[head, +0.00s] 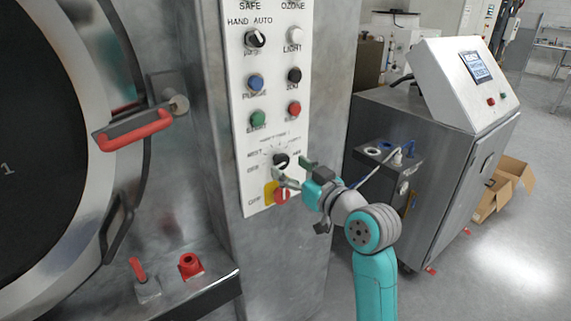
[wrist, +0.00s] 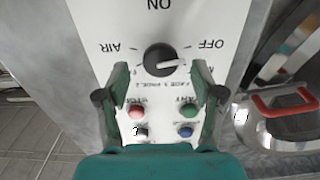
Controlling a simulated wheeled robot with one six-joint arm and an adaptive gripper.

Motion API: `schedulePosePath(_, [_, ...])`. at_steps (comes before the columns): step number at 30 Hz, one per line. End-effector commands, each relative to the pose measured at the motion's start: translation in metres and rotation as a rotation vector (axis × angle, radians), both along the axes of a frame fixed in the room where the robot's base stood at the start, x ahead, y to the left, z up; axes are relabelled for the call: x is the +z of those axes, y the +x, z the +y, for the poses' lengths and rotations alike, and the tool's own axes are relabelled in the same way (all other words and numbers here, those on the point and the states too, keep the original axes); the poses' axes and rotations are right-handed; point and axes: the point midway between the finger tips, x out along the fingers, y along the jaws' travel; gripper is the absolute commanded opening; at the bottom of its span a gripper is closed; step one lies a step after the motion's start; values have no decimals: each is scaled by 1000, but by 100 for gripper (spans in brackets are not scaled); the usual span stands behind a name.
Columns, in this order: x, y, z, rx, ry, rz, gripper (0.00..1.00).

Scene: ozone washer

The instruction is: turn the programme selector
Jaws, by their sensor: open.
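The programme selector (head: 280,160) is a round black knob with a white pointer, low on the white control panel. In the upside-down wrist view the knob (wrist: 157,58) sits just beyond my fingertips, its pointer to the right, below the OFF label. My gripper (head: 292,168) is open in front of the panel, close to the selector. In the wrist view the green fingers of my gripper (wrist: 163,82) are spread wide with nothing between them. I cannot see any contact with the knob.
A red switch on a yellow plate (head: 281,195) is just below the selector. Green (head: 258,118) and red (head: 294,109) buttons are above it. A round door with a red handle (head: 135,130) is at left. A steel cabinet (head: 450,150) stands at right.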

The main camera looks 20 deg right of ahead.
Motion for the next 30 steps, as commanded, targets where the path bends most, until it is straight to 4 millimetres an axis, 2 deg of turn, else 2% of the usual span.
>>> schedulePosePath(6, [0, 21, 7, 1, 0, -1, 68])
schedulePosePath(17, [0, 25, 8, 0, 0, 0, 68])
schedulePosePath(20, [0, 25, 8, 0, 0, 0, 45])
schedulePosePath(24, [0, 25, 8, 0, 0, 0, 10])
schedulePosePath(30, [0, 25, 8, 0, 5, 2, 8])
